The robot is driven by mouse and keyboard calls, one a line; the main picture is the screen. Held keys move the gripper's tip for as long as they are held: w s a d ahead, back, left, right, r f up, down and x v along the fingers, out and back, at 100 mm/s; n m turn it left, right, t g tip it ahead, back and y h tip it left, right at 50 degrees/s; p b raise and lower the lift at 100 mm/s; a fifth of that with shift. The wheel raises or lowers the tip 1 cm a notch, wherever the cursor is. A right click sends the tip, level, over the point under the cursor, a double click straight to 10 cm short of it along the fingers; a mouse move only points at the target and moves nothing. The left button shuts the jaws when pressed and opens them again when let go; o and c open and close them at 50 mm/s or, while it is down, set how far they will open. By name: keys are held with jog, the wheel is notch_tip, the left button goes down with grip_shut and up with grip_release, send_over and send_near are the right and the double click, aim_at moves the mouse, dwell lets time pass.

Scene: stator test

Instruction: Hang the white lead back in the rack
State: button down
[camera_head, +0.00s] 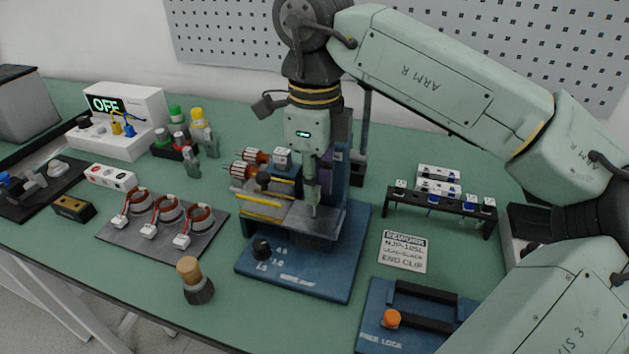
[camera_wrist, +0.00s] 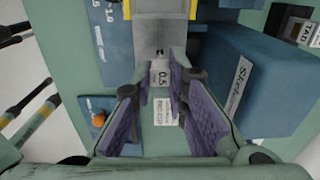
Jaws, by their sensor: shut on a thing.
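My gripper (camera_head: 314,208) points down over the blue fixture (camera_head: 300,270) in the middle of the bench. In the wrist view my gripper (camera_wrist: 163,70) is shut on a small pale piece marked 0.5 (camera_wrist: 160,78), between the narrow fingertips. In the head view this piece is too small to make out. I cannot tell whether it is the white lead, or whether it touches the fixture. A black rack (camera_head: 462,211) stands right of the fixture, with several white-topped pieces in it, some with blue parts. No white lead is clearly identifiable.
A white unit reading OFF (camera_head: 145,105) stands at the back left with yellow and blue leads. A mat (camera_head: 115,245) with several coils lies at left. A wooden-topped stamp (camera_head: 190,275), a REWORK card (camera_head: 403,252) and an orange knob (camera_head: 390,319) are in front.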

jog(key=shift+f, duration=0.1)
jog(key=shift+f+b, duration=0.8)
jog(key=shift+f, duration=0.15)
jog(key=shift+f, duration=0.15)
jog(key=shift+f+b, duration=0.8)
jog(key=c, duration=1.5)
grip_release()
jog(key=shift+r, duration=0.1)
